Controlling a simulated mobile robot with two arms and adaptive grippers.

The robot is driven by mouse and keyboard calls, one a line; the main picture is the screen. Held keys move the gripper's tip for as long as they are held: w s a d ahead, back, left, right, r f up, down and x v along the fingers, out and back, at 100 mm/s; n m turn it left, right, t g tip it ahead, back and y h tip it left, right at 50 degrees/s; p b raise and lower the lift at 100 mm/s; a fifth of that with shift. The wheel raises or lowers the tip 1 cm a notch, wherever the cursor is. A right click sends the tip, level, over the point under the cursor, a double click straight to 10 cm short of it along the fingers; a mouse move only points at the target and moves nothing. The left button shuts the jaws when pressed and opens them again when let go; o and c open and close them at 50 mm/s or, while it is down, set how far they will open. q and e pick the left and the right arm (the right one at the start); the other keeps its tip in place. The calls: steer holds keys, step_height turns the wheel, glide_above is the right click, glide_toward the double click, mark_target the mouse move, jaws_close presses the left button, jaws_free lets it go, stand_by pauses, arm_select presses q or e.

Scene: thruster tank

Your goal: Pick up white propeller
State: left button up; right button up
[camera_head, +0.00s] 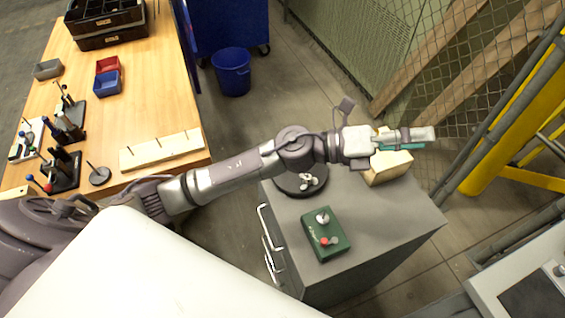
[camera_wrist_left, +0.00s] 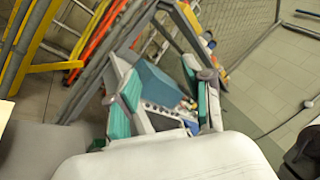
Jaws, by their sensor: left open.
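The white propeller (camera_head: 308,181) is small. It lies on a round black base (camera_head: 290,187) on top of the grey cabinet, below my left arm in the head view. My left gripper (camera_head: 420,140) is stretched past it to the right, above the far edge of the cabinet top, and is apart from the propeller. In the left wrist view my left gripper (camera_wrist_left: 160,85) shows its teal-padded fingers spread, with no propeller between them. The propeller cannot be made out in that view. My right gripper is not in view.
A wooden block (camera_head: 390,168) sits on the cabinet (camera_head: 385,225) beneath my left gripper. A green control box (camera_head: 326,235) with a red button stands nearer. A mesh fence (camera_head: 425,65) and yellow post (camera_head: 500,140) are to the right. A wooden table (camera_head: 150,100) is at left.

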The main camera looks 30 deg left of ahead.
arm_select(q)
steer(key=a+f+m+g+y, duration=0.6)
steer(key=f+m+g+y, duration=0.25)
steer(key=f+m, duration=0.3)
steer(key=w+a+m+y, duration=0.25)
steer(key=a+y, duration=0.75)
steer(key=a, duration=1.2)
steer(key=shift+t, duration=0.25)
steer(key=f, duration=0.8)
steer(key=shift+w+f+p, duration=0.25)
steer(key=shift+w+p, duration=0.1)
steer(key=shift+w, duration=0.05)
step_height(320, 180, down, 5)
steer(key=shift+d+r+p, duration=0.1)
steer(key=shift+r+p, duration=0.1)
steer(key=shift+p, duration=0.55)
steer(key=shift+f, duration=0.6)
steer(key=c, duration=0.8)
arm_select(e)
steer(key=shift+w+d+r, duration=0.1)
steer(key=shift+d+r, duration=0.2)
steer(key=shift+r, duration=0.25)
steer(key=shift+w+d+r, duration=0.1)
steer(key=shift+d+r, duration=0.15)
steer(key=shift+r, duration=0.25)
